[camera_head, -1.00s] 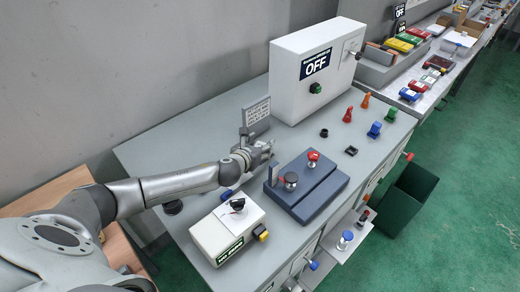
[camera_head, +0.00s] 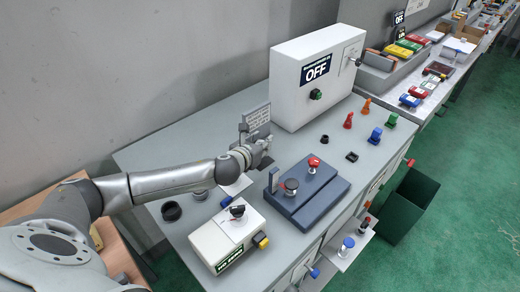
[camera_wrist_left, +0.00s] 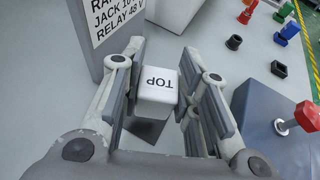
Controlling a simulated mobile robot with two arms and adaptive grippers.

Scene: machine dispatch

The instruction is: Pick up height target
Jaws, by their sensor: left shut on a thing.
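In the left wrist view a white block marked "TOP" (camera_wrist_left: 157,88), which I take to be the height target, sits between the two fingers of my left gripper (camera_wrist_left: 160,95). The fingers are shut on its sides. A dark patch shows below the block; I cannot tell whether it is a shadow or a base, nor whether the block is clear of the table. In the head view my left gripper (camera_head: 258,150) is over the grey table, in front of the grey text sign (camera_head: 255,118). The block is hard to make out there. My right gripper is not in view.
A white box with an "OFF" label (camera_head: 310,75) stands behind. A dark blue fixture (camera_head: 325,195) with a red knob is to the right. A white switch box (camera_head: 225,238) is nearer. A black cup (camera_head: 172,211) is under my forearm. Small coloured parts stand at the right.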

